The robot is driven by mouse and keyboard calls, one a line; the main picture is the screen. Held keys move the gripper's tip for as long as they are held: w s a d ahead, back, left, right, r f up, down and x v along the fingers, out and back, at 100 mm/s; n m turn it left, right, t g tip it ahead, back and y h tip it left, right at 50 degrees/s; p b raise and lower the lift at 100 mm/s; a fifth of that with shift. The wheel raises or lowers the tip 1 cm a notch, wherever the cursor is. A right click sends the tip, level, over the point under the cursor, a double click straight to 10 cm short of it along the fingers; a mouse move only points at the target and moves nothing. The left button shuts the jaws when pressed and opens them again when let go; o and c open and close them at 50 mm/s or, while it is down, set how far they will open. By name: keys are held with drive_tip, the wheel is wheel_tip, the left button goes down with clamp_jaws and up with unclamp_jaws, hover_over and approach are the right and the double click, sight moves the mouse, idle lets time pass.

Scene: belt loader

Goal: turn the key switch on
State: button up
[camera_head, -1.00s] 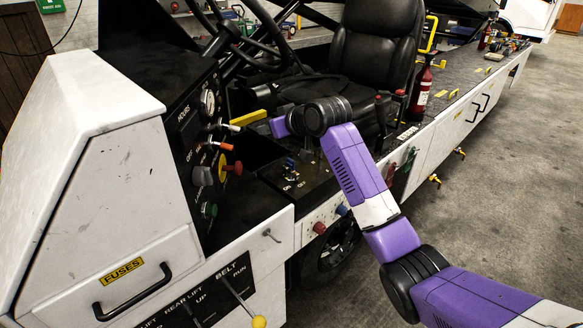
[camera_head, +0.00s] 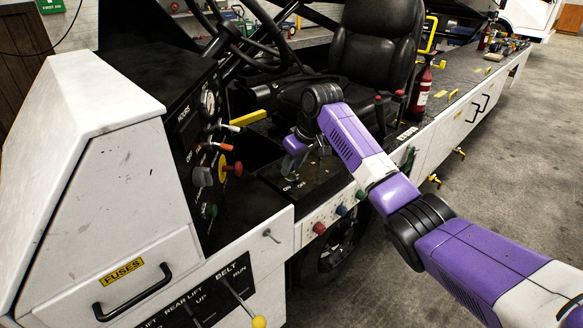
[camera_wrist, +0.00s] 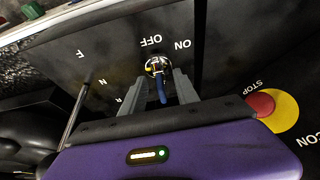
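The key switch (camera_wrist: 156,65) is a round chrome lock on a black panel, with OFF and ON printed just beyond it in the wrist view. A blue key (camera_wrist: 162,92) sticks out of it towards my gripper. My gripper (camera_wrist: 158,84) is open, with one grey finger on each side of the key. I see gaps beside the key, so the fingers do not look closed on it. In the head view my gripper is low over the ON/OFF panel (camera_head: 280,186), and the arm hides the switch itself.
A red stop button on a yellow disc (camera_wrist: 274,110) is at the right in the wrist view. A thin lever (camera_wrist: 77,112) rises at the left. In the head view, the dash with knobs (camera_head: 205,150) stands left of my gripper and the black seat (camera_head: 372,60) behind it.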

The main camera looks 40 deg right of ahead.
drive_tip(key=shift+w+f, duration=0.25)
drive_tip(key=shift+f, duration=0.35)
clamp_jaws()
